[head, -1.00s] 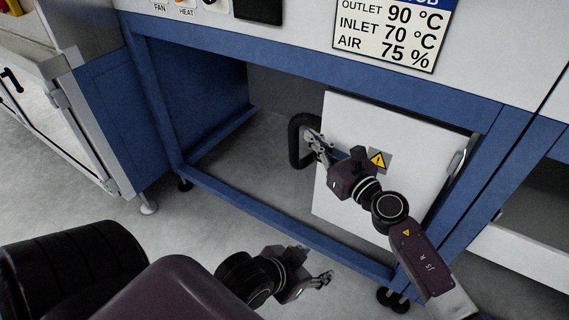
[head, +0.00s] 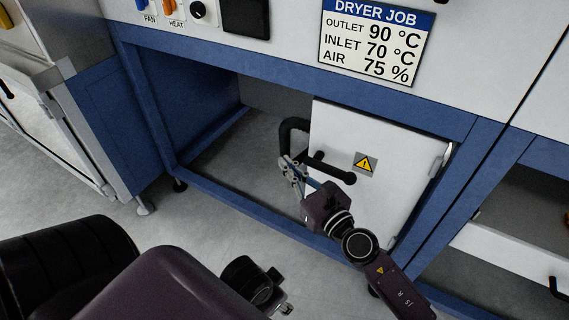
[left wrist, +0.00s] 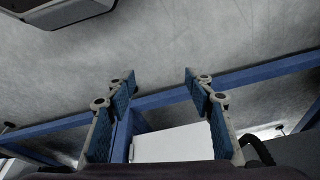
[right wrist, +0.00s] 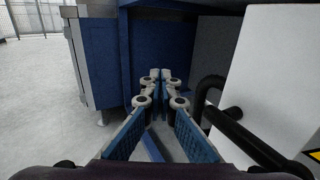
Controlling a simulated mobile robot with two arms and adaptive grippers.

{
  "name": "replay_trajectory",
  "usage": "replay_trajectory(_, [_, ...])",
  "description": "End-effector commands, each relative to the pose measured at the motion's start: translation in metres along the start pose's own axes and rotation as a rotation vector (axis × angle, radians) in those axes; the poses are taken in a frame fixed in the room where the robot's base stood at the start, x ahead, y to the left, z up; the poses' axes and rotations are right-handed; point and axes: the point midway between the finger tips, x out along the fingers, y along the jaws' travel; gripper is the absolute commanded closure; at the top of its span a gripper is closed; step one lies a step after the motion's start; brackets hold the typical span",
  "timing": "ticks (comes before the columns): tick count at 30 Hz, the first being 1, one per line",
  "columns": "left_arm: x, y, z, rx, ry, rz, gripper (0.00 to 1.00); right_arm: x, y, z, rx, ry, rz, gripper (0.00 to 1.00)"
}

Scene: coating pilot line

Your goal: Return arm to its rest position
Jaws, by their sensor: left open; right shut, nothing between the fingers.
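My right gripper (head: 287,168) is beside the black handle (head: 334,171) of the white door panel (head: 338,127), just off its left end in the head view. In the right wrist view its fingers (right wrist: 160,76) are together with nothing between them, and the handle (right wrist: 238,132) lies to their right. My left gripper (head: 284,304) shows only in part at the bottom of the head view, low over the floor. In the left wrist view its fingers (left wrist: 160,80) are spread and empty, with floor, blue frame and white panel beyond.
The blue dryer frame (head: 290,78) surrounds the open bay (head: 226,158) left of the panel. A blue and grey cabinet (head: 115,125) stands at the left. The job sign (head: 376,45) and switches (head: 172,8) are above. Grey floor (head: 195,225) is clear in front.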

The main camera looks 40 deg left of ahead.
Motion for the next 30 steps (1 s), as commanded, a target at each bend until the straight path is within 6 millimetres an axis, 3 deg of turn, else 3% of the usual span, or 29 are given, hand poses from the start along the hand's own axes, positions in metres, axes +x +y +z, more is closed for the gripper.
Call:
replay_trajectory(9, [0.032,0.002,0.006,0.003,-0.015,0.003,0.51,-0.007,0.013,0.000,0.001,0.001,0.000,1.00])
replay_trajectory(19, [0.035,0.002,0.008,0.003,-0.016,0.004,0.51,-0.011,0.008,0.004,0.075,-0.022,-0.034,1.00])
replay_trajectory(22, [0.035,0.002,0.008,0.003,-0.016,0.004,0.51,-0.025,-0.020,0.016,0.317,-0.094,-0.151,1.00])
replay_trajectory(25, [0.035,0.002,0.008,0.003,-0.016,0.004,0.51,-0.061,-0.073,0.016,0.705,-0.213,-0.349,1.00])
replay_trajectory(27, [0.035,0.002,0.008,0.003,-0.016,0.004,0.51,-0.098,-0.111,0.001,0.984,-0.304,-0.497,1.00])
replay_trajectory(30, [0.035,0.002,0.008,0.003,-0.016,0.004,0.51,-0.154,-0.150,-0.035,1.324,-0.426,-0.695,1.00])
